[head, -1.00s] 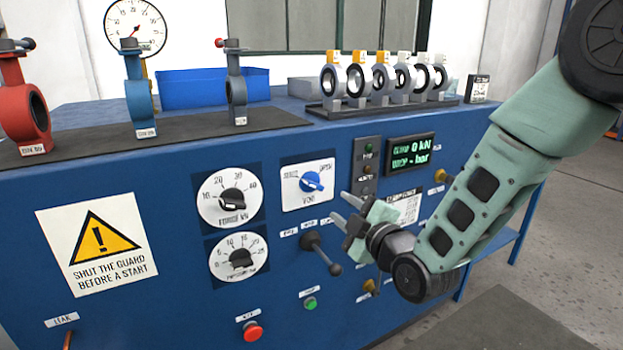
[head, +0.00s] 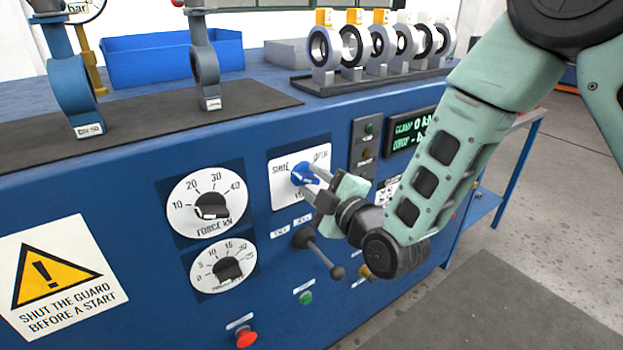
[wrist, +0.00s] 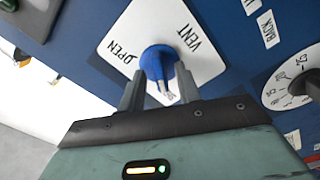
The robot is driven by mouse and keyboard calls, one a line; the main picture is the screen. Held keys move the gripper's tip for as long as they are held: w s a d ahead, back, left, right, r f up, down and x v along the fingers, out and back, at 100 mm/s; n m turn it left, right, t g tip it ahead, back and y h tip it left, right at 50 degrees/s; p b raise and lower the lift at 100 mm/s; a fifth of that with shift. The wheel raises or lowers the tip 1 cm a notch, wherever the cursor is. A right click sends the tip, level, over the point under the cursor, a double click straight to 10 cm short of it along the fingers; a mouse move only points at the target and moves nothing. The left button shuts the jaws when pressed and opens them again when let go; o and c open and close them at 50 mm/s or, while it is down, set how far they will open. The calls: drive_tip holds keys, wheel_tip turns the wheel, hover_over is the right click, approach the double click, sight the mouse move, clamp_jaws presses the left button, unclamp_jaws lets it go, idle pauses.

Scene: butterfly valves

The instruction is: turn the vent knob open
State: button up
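The vent knob is blue and sits on a white plate marked SHUT, OPEN and VENT. In the head view the knob (head: 303,174) is partly covered by my gripper (head: 311,184), which reaches it from the lower right. In the wrist view the knob (wrist: 158,60) lies between the two fingers of my gripper (wrist: 160,90), one on each side, with gaps still showing. The fingers are apart. The knob's white-marked end points down towards my gripper, away from OPEN and VENT. The SHUT mark is hidden in the wrist view.
A black-ball lever (head: 318,252) stands out just below my gripper. The force dial (head: 208,200) and a second dial (head: 224,267) are to the left. A display (head: 412,128) is to the right. Red (head: 246,337) and green (head: 306,298) buttons are lower down.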

clamp_jaws()
drive_tip(key=m+b, duration=0.4)
drive_tip(key=shift+f+m, duration=0.15)
drive_tip(key=shift+m, duration=0.15)
drive_tip(key=m+b, duration=0.3)
drive_tip(key=m, duration=0.3)
drive_tip(key=shift+b, duration=0.3)
drive_tip(key=m+b, duration=0.2)
drive_tip(key=m, duration=0.4)
drive_tip(key=shift+m, duration=0.4)
drive_tip(key=m+b, duration=0.1)
drive_tip(key=m, duration=0.5)
drive_tip(key=shift+m, duration=0.4)
